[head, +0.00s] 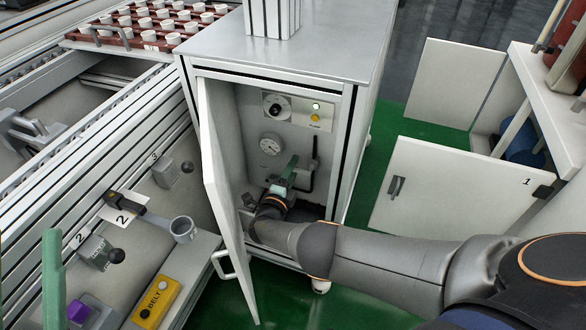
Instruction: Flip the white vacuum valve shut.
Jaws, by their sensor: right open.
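The open cabinet (343,150) holds a round gauge (270,145) and a bent black pipe or handle (313,165) on its back wall. My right gripper (287,172) reaches into the cabinet, below and right of the gauge. It is open, and its green fingers point up and inward, close to the back wall. I cannot make out the white vacuum valve; the gripper and wrist cover that part of the cabinet. Whether the fingers touch anything is unclear. A green upright piece at the lower left looks like a finger of my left gripper (53,275); its opening does not show.
The cabinet door (222,190) stands open left of my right arm. A control panel (292,108) with a dial is above the gauge. A yellow belt box (157,302) and grey cup (183,229) are at left.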

